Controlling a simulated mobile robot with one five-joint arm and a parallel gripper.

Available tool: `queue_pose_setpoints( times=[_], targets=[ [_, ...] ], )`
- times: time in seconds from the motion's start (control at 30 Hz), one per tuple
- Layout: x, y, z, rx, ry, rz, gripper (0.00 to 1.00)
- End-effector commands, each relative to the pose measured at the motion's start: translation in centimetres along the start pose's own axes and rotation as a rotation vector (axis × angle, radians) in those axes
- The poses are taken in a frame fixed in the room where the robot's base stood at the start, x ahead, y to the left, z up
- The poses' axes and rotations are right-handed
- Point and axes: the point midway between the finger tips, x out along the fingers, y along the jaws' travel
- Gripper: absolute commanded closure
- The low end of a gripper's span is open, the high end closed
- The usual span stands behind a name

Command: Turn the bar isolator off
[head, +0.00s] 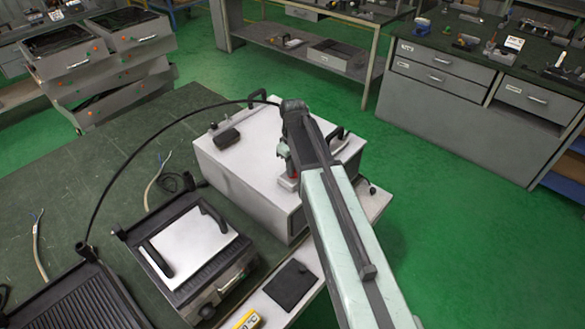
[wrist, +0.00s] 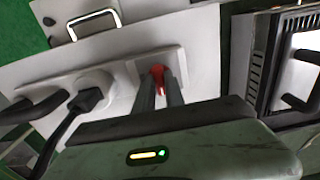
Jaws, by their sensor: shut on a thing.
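The bar isolator appears to be a white plate (wrist: 142,68) with a red switch (wrist: 158,70), in the middle of the wrist view. My gripper (wrist: 159,84) has its two dark fingers on either side of the red switch and is shut on it. The fingers hide part of the switch, and I cannot tell its setting. In the head view, my arm hides most of the isolator; a bit of red shows beside my arm at the large white box.
A black plug (wrist: 86,99) sits in a round socket left of the isolator, with a cable running from it. In the head view, the white box (head: 235,165) stands on the green bench. A grill with a white lid (head: 190,243) and a black pad (head: 290,285) lie nearby.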

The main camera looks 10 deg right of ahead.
Motion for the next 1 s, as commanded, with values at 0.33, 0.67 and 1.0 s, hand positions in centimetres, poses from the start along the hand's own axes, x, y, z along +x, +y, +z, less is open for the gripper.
queue_pose_setpoints(
  times=[0.33,0.67,1.0],
  targets=[
    [0.01,-0.01,0.05,-0.014,-0.001,-0.001,1.00],
    [0.00,0.02,0.04,-0.013,0.000,0.000,0.64],
    [-0.87,0.04,0.04,-0.012,0.000,0.000,0.64]
  ],
)
